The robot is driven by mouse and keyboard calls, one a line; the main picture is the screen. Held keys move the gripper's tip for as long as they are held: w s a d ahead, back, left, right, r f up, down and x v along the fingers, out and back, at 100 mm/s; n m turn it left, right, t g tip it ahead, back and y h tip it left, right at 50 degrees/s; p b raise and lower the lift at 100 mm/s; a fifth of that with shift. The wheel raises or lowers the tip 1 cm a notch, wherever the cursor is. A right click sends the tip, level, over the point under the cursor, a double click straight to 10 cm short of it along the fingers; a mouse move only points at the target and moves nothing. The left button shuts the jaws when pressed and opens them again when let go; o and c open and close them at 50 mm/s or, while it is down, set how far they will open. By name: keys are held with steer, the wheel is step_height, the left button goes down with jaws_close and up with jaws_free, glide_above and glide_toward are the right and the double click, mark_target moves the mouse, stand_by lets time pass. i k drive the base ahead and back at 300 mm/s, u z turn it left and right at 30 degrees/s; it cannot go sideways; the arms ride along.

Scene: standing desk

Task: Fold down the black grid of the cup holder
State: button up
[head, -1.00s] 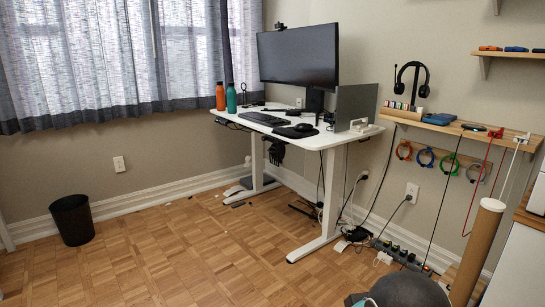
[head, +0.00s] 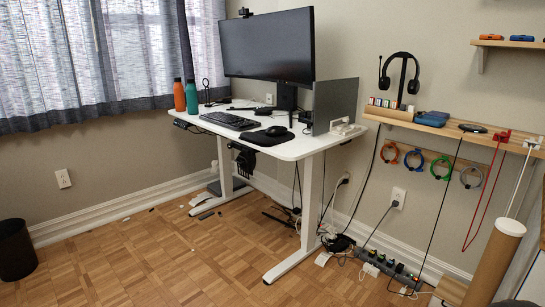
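The white standing desk (head: 290,148) stands in the middle of the head view. A black item (head: 243,160) hangs under its front edge. A small dark item (head: 182,124) sits under the desk's left edge, below the bottles. I cannot tell whether either one is the cup holder, and no black grid can be made out at this distance. An orange bottle (head: 179,95) and a teal bottle (head: 191,96) stand upright at the desk's left end. My gripper is not in view.
The parquet floor (head: 140,260) before the desk is mostly open. A black bin (head: 15,250) stands at the far left. A power strip (head: 388,268) and cables lie right of the desk's near foot. A cardboard tube (head: 497,262) stands at the right. A wall shelf (head: 450,128) juts out.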

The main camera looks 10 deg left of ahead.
mark_target(237, 159)
steer(key=z, duration=0.1)
steer(key=i, duration=0.65)
steer(key=u, duration=0.8)
steer(key=i, duration=0.55)
steer(key=u, duration=0.55)
